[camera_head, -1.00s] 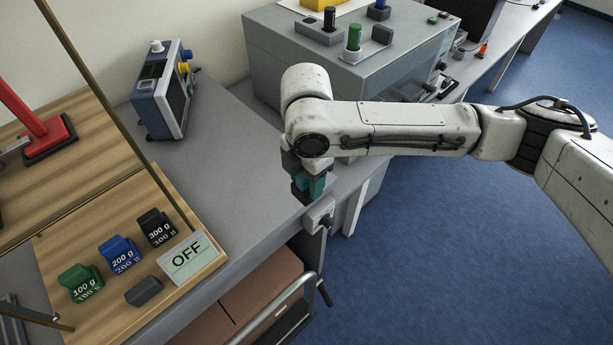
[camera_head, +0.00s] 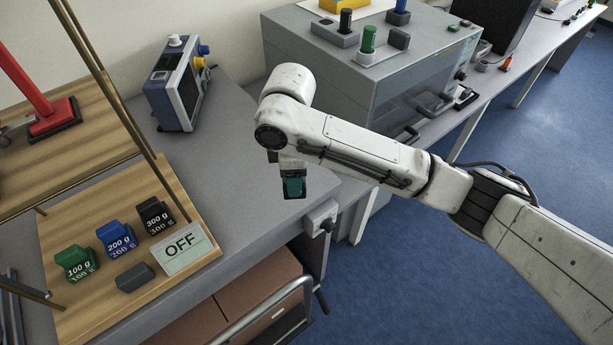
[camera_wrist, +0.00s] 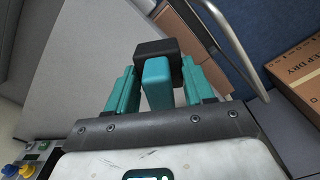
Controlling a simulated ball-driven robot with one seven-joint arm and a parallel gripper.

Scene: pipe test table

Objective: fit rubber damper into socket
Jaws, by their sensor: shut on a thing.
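My gripper (camera_head: 293,187) has teal fingers and hangs over the front edge of the grey table in the head view. In the wrist view my gripper (camera_wrist: 156,78) is shut on a black block (camera_wrist: 160,47), which I take for the rubber damper. The block sits at the fingertips, with a teal piece in front of part of it. In the head view the block is hard to make out below the fingers. I cannot tell which thing is the socket. The held block appears clear of the tabletop, though its height is unclear.
A wooden board with green (camera_head: 75,263), blue (camera_head: 118,238) and black (camera_head: 155,215) weights, a dark grey block (camera_head: 135,277) and an OFF sign (camera_head: 182,249) lies left. A grey cabinet (camera_head: 330,75) stands behind my arm. A grey fitting (camera_head: 321,216) projects at the table edge.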

